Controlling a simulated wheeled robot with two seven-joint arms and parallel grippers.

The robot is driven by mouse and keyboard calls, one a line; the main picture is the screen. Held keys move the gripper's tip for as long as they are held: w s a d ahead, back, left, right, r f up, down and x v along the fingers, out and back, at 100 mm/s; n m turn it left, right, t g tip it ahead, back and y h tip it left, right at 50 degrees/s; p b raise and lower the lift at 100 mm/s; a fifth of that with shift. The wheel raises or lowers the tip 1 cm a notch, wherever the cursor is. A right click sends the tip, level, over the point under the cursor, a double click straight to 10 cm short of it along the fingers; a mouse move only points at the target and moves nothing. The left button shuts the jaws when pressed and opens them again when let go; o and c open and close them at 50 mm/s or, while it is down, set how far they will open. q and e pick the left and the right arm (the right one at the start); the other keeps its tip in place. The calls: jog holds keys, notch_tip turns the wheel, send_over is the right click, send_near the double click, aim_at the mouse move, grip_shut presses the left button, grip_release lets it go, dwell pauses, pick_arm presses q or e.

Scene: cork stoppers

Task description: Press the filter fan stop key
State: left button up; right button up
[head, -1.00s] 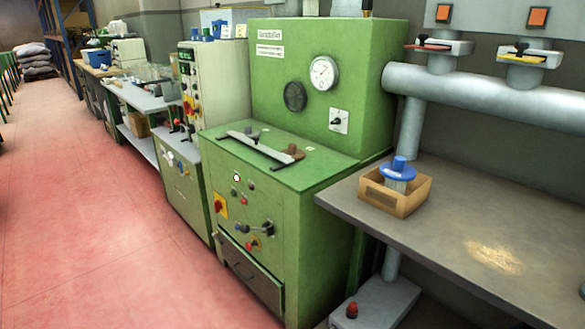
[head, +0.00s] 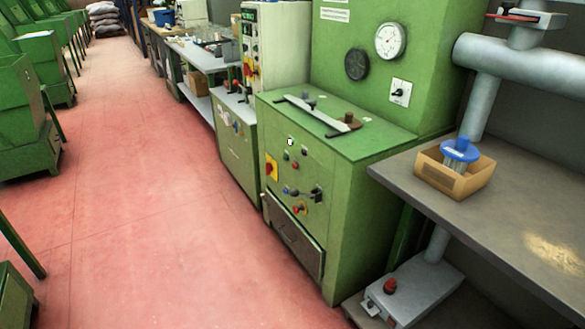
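No key in the head view carries a label that I can read as filter fan stop, so I cannot tell which one it is. The green machine (head: 345,215) has several small controls on its front. Among them are a red button (head: 295,166), a dark button (head: 286,157) above it, a small pale round spot (head: 290,142), a red-and-yellow switch (head: 271,167) and a lower red knob (head: 298,209). A red mushroom button (head: 390,286) stands on a grey box at the lower right. Neither of my grippers is in view.
A grey table (head: 500,215) with a cardboard box (head: 472,186) holding a blue-topped item stands at the right. A large grey pipe (head: 530,62) runs above it. Green machines (head: 35,120) line the left. The red floor (head: 140,200) between is clear.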

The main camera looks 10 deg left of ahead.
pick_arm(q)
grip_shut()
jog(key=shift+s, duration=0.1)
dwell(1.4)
